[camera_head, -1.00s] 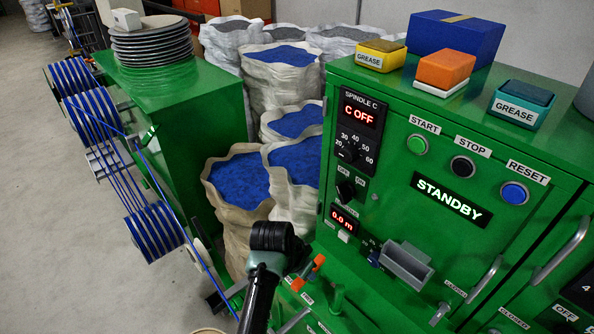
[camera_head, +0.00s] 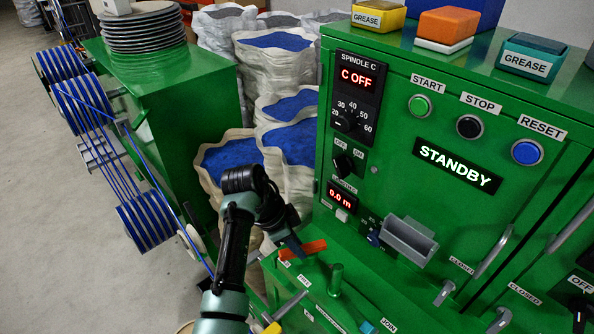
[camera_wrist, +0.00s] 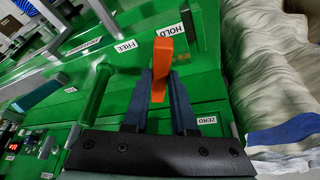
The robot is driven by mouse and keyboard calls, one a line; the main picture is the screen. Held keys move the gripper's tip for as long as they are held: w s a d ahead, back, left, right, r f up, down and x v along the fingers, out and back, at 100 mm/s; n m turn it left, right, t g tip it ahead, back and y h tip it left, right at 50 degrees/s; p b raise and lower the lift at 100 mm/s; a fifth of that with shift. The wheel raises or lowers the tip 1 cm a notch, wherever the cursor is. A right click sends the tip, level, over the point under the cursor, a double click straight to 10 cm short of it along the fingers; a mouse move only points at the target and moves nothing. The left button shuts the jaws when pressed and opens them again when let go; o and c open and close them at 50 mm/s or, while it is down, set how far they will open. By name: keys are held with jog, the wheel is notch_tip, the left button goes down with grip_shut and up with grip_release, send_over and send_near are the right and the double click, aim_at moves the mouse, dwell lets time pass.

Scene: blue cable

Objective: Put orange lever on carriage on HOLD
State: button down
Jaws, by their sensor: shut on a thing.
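The orange lever (camera_head: 303,250) sits on the green carriage (camera_head: 352,308), near its back edge. In the wrist view the lever (camera_wrist: 163,52) stands between the two dark fingers of my gripper (camera_wrist: 160,84), which is shut on it. In the head view my gripper (camera_head: 293,243) reaches the lever from above and behind. The lever's end lies beside the HOLD label (camera_wrist: 178,32). The FREE label (camera_wrist: 125,46) is further left in the wrist view. The lever's pivot is hidden by the fingers.
A green upright handle (camera_wrist: 95,95) stands left of the fingers, near the lever; it also shows in the head view (camera_head: 336,280). A ZERO label (camera_wrist: 206,120) is right of the fingers. A grey tray (camera_head: 408,240) juts from the panel. Sacks (camera_head: 232,165) stand behind my arm.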

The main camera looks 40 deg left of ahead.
dwell(0.4)
jog(key=c, duration=0.7)
grip_release()
jog(key=shift+a, duration=0.1)
jog(key=shift+r, duration=0.1)
jog(key=v, duration=1.3)
jog(key=shift+b, duration=0.3)
